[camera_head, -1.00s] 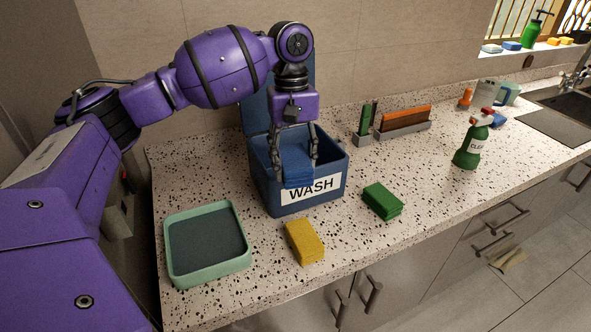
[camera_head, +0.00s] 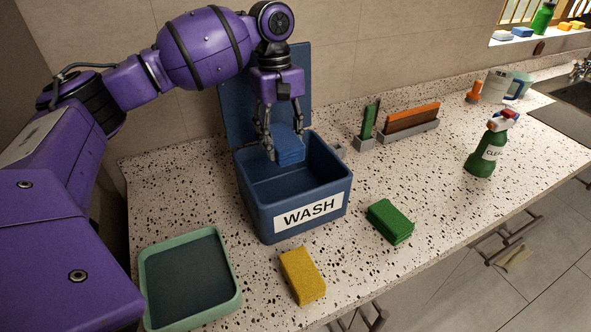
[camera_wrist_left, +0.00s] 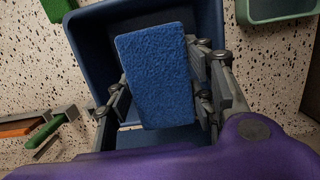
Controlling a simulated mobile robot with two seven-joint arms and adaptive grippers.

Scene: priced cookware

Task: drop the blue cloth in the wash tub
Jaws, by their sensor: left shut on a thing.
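The blue cloth (camera_head: 288,152) is a thick folded pad. My left gripper (camera_head: 283,140) points down and is shut on it, with a finger on each side. The wash tub (camera_head: 251,202) is a dark blue bin with a white WASH label on its front and its lid standing open at the back. The cloth hangs over the rear part of the tub's opening. In the left wrist view the cloth (camera_wrist_left: 157,75) lies between the fingers, with the tub's rim (camera_wrist_left: 83,50) around and beneath it. My right gripper does not show.
A green tray (camera_head: 238,300) and a yellow sponge (camera_head: 302,275) lie in front of the tub. A rack with an orange board (camera_head: 412,117) and a green spray bottle (camera_head: 487,150) stand farther right. Speckled counter is free between them.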

